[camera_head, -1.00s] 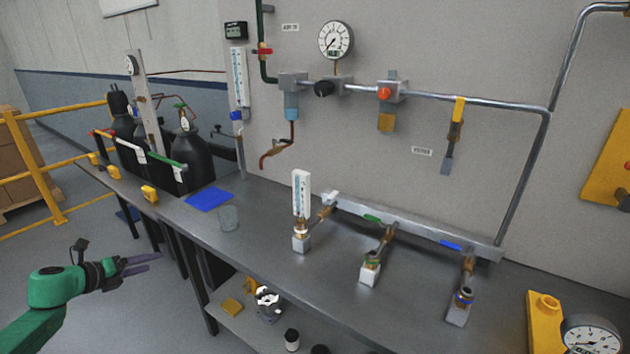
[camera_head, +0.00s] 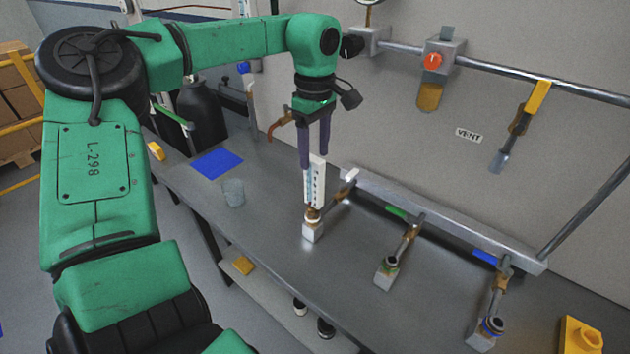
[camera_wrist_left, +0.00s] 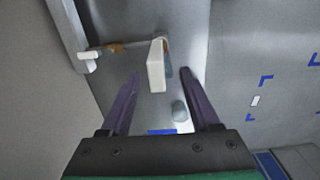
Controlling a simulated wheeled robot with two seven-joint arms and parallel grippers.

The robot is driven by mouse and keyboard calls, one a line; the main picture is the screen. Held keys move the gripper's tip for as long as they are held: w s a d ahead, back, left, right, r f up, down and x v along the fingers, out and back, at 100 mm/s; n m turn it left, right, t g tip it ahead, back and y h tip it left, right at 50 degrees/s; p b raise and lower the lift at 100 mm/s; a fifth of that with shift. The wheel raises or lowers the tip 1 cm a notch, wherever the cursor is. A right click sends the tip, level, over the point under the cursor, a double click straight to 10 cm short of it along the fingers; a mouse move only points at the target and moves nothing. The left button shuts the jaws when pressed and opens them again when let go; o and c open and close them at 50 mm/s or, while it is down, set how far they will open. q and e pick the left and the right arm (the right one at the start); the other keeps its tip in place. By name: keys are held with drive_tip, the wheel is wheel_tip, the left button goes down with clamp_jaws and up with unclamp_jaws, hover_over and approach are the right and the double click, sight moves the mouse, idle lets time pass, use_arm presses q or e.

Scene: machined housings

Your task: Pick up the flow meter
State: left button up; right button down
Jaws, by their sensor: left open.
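The flow meter (camera_head: 316,187) is a slim white upright piece with a printed scale. It stands on a small metal block (camera_head: 313,232) on the bench, beside the white-handled valve branch. My left gripper (camera_head: 314,160) points down at the flow meter's top, with its purple fingers open. In the left wrist view the flow meter (camera_wrist_left: 156,66) appears between and beyond the fingertips of the left gripper (camera_wrist_left: 160,75). I cannot tell whether a finger touches it. My right gripper is not in view.
A grey rail (camera_head: 440,220) with green-handled and blue-handled valve branches runs to the right. A clear cup (camera_head: 234,193) and a blue mat (camera_head: 217,163) lie to the left on the bench (camera_head: 270,215). Wall piping with an orange-knobbed valve (camera_head: 432,62) is behind.

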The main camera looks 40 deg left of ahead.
sight(314, 171)
use_arm(q)
drive_tip(key=f+p, duration=0.1)
drive_tip(key=f, duration=0.1)
drive_tip(key=f+p, duration=0.1)
drive_tip(key=f, duration=0.2)
drive_tip(key=shift+w+a+f+p, duration=0.2)
drive_tip(key=shift+p, duration=0.15)
drive_tip(key=shift+a+f, duration=0.1)
drive_tip(key=shift+f, duration=0.3)
clamp_jaws()
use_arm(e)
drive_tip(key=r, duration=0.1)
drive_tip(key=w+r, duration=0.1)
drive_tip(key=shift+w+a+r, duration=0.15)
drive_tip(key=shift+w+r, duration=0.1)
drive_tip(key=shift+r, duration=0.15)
